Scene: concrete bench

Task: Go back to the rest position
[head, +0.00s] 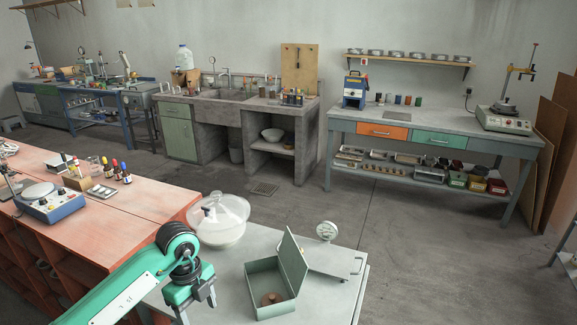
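My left arm comes in from the lower left, green with a black wrist. My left gripper (198,305) points down over the near grey table (235,305), left of the green box. Its two fingers look apart, with nothing visible between them. The fingertips are low in the picture, and I cannot tell their exact height above the table. My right gripper is not in view.
On the near table stand an open green box (262,290) with a brown round thing (271,298) inside, a glass desiccator (220,218) and a round gauge (327,231). An orange bench (125,212) stands left. Concrete floor (420,245) is open beyond.

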